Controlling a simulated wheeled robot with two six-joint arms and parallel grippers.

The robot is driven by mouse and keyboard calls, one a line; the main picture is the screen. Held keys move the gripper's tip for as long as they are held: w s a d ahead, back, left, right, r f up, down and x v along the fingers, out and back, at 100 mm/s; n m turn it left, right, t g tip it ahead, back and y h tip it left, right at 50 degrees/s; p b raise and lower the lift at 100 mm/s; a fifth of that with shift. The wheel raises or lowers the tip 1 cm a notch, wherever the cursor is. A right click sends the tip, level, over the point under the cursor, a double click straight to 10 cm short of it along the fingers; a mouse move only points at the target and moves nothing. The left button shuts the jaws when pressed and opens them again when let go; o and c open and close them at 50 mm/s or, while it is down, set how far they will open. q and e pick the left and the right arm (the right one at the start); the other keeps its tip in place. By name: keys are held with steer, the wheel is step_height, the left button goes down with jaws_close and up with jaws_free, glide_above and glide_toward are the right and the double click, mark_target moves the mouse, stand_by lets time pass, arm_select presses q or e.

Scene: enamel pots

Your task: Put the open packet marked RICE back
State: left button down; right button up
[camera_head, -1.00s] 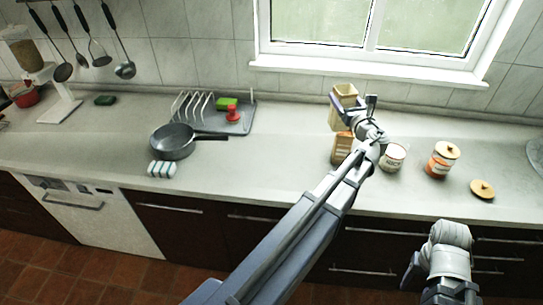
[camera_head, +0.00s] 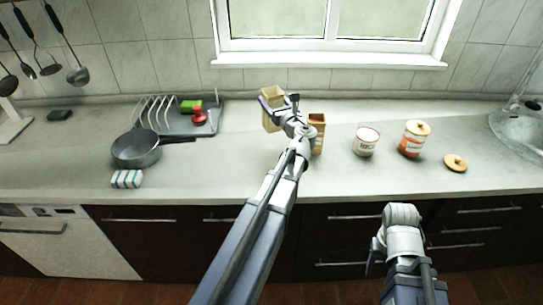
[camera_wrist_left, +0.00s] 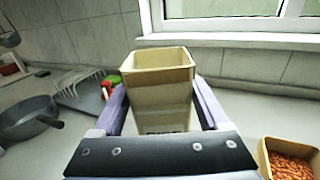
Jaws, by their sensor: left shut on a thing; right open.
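My left gripper (camera_head: 280,103) is shut on a tall, open-topped beige packet (camera_head: 271,118). In the left wrist view the packet (camera_wrist_left: 160,92) stands upright between the fingers; dark lettering low on its front is mostly hidden and unreadable. I cannot tell whether its base touches the counter. A brown open packet (camera_head: 318,134) stands just right of the gripper, partly behind my arm; in the left wrist view it holds reddish beans (camera_wrist_left: 290,165). A white pot (camera_head: 366,146) with dark lettering stands open further right. My right gripper (camera_head: 376,256) is open and empty in front of the counter.
An orange-banded pot (camera_head: 411,143) with a wooden lid stands on the right, with a loose lid (camera_head: 455,163) beside it. A grey pan (camera_head: 136,150), striped cloth (camera_head: 127,180) and drying rack (camera_head: 208,128) are left. Counter between cloth and packets is clear.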

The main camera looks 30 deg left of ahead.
mark_target(276, 129)
arm_select(q)
steer(key=shift+f+b, duration=5.05)
steer(key=shift+f, duration=0.1)
steer(key=shift+r, duration=0.1)
jaws_free()
steer(key=shift+r, duration=0.15)
steer(key=v, duration=1.2)
